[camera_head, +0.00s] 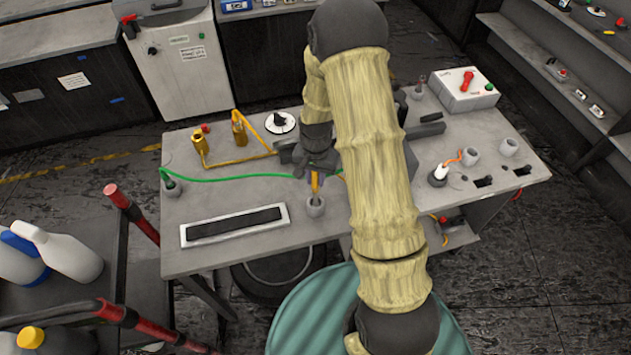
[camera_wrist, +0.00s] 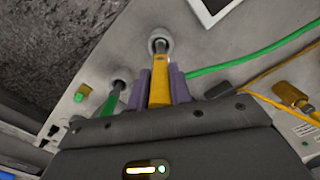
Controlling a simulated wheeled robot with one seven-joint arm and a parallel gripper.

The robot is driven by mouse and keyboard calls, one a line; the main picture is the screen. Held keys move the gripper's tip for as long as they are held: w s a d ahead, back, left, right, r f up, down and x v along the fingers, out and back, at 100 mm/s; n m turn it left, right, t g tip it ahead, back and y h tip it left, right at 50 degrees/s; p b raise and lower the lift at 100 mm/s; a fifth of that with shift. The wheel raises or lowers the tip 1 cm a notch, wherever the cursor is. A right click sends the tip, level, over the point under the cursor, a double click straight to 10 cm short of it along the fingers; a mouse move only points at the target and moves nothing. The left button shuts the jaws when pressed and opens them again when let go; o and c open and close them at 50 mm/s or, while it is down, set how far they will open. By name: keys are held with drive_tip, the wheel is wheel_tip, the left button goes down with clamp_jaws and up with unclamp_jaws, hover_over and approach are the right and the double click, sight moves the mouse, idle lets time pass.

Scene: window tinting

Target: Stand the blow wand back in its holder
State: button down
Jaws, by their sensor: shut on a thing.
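The blow wand, seen as a yellow wand with a grey tip (camera_wrist: 159,90), is gripped between the purple fingers of my gripper (camera_wrist: 160,73). In the head view, my gripper (camera_head: 314,176) holds the yellow wand (camera_head: 315,186) roughly upright over a small grey round holder (camera_head: 316,207) near the front of the workbench. The wand's tip lines up with the opening of this holder (camera_wrist: 160,39) and appears to be at or in it. How deep it sits cannot be told. My arm hides part of the bench behind.
A green hose (camera_head: 225,179) and a yellow hose (camera_head: 245,160) run across the workbench (camera_head: 178,221). In the wrist view, a green-handled wand (camera_wrist: 110,103) stands close beside. A black slotted tray (camera_head: 235,224) lies left of the holder. A white switch box (camera_head: 463,91) stands at the back right.

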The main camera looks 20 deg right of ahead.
drive_tip(key=shift+f+p, duration=0.4)
drive_tip(key=shift+f, duration=1.15)
drive_tip(key=c, duration=1.3)
unclamp_jaws()
drive_tip(key=shift+o, duration=0.2)
drive_tip(key=shift+d+r, duration=0.1)
drive_tip(key=shift+r, duration=0.1)
drive_tip(key=r+b, duration=0.2)
drive_tip(key=r, duration=0.4)
drive_tip(key=r+b, duration=0.2)
drive_tip(key=r, duration=0.3)
drive_tip(key=shift+w+r, duration=0.2)
drive_tip(key=shift+r, duration=0.2)
drive_tip(key=shift+s, duration=0.1)
